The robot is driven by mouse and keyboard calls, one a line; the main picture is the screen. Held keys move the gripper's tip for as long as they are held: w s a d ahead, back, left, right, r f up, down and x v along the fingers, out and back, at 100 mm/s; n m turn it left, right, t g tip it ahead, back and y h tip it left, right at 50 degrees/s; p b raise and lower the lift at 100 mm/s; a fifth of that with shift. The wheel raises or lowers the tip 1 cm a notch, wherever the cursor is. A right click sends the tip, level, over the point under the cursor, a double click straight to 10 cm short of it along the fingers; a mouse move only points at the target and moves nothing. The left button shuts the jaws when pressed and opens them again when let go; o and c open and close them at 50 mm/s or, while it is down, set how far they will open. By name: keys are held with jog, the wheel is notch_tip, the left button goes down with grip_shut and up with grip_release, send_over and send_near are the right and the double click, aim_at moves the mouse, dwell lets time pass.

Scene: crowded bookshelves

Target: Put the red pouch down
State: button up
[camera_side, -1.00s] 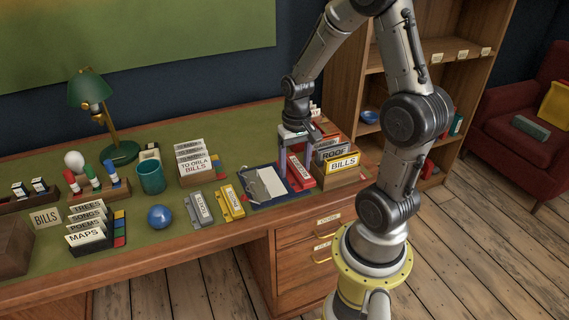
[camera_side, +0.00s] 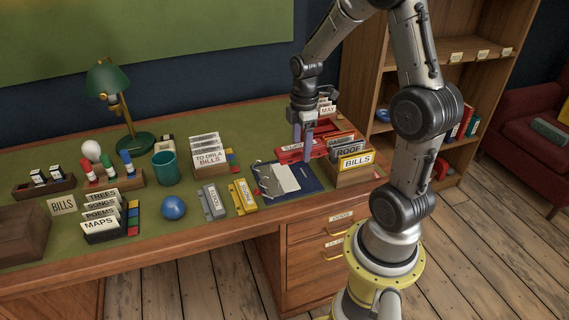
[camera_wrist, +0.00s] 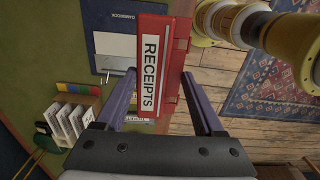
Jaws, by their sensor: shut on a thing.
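The red pouch (camera_side: 287,154), a flat red case with a white label, shows in the side view behind the blue folder. In the wrist view the red pouch (camera_wrist: 179,62) has its label reading RECEIPTS facing up. My gripper (camera_side: 303,148) is shut on it from above, with one purple finger on each side; in the wrist view my gripper (camera_wrist: 160,78) spans the pouch's width. I cannot tell whether its underside touches the desk.
The blue folder (camera_side: 309,184) with papers lies in front. A file box labelled BILLS (camera_side: 353,174) stands to the right, another file box (camera_side: 209,169) to the left.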

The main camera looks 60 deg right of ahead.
jog(key=w+d+n, duration=0.5)
jog(key=n, duration=1.3)
send_over(269, 146)
notch_tip(269, 146, down, 13)
jog(key=shift+a+f, duration=0.1)
jog(key=shift+a, duration=0.05)
jog(key=shift+f, duration=1.5)
jog(key=shift+f, duration=0.2)
